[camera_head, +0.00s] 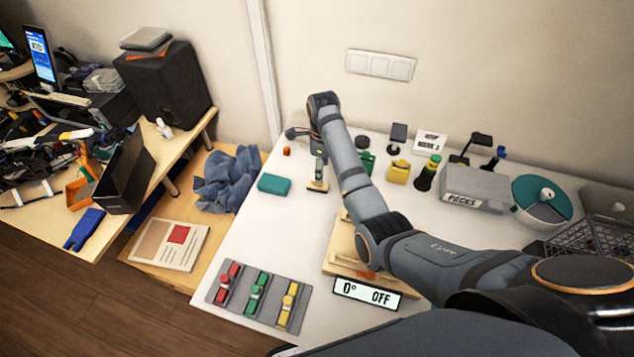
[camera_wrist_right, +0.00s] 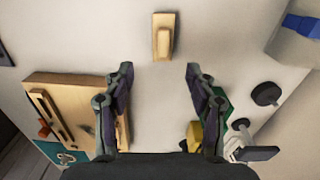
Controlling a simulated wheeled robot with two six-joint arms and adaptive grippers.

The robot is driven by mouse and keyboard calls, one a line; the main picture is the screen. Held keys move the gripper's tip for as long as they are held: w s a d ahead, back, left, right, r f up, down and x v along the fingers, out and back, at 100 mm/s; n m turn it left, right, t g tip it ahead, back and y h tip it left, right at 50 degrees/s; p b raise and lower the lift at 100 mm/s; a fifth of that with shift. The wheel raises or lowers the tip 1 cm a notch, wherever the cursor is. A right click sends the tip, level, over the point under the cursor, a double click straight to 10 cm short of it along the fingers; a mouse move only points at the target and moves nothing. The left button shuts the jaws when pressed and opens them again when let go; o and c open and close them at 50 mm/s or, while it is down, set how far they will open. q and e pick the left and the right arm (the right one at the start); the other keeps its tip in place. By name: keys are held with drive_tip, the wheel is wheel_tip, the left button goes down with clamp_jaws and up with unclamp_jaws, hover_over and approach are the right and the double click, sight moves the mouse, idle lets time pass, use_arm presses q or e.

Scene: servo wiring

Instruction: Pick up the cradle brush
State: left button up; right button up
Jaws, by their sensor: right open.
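The cradle brush, as best I can tell, is the small light-wood piece (camera_head: 318,186) on the white table, left of centre. In the right wrist view it shows as a wooden block with a raised narrow top (camera_wrist_right: 163,38), beyond the fingertips. My right gripper (camera_wrist_right: 159,70) is open and empty, its two fingers spread on either side of a line to the brush, not touching it. In the head view my right gripper (camera_head: 319,165) hangs down over the brush and partly hides it. My left gripper is not in view.
A teal box (camera_head: 274,184) lies left of the brush. A wooden board (camera_head: 343,240) stands nearer, partly behind my arm. A yellow block (camera_head: 398,171) and a green item (camera_head: 367,163) stand to the right. A grey tray (camera_head: 234,303) holds coloured parts.

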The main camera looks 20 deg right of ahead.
drive_tip(key=shift+w+f, duration=0.25)
drive_tip(key=shift+f, duration=0.4)
drive_tip(key=shift+w+f, duration=0.2)
drive_tip(key=shift+f, duration=0.65)
drive_tip(key=f, duration=0.2)
drive_tip(key=a+f, duration=0.1)
drive_tip(key=f, duration=0.1)
drive_tip(key=shift+p, duration=0.35)
drive_tip(key=shift+w+f, duration=0.1)
drive_tip(key=shift+f, duration=0.3)
drive_tip(key=c, duration=1.1)
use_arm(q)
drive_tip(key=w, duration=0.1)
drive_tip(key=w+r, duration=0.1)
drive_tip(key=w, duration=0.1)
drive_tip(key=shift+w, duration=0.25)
use_arm(e)
drive_tip(key=shift+r, duration=0.1)
clamp_jaws()
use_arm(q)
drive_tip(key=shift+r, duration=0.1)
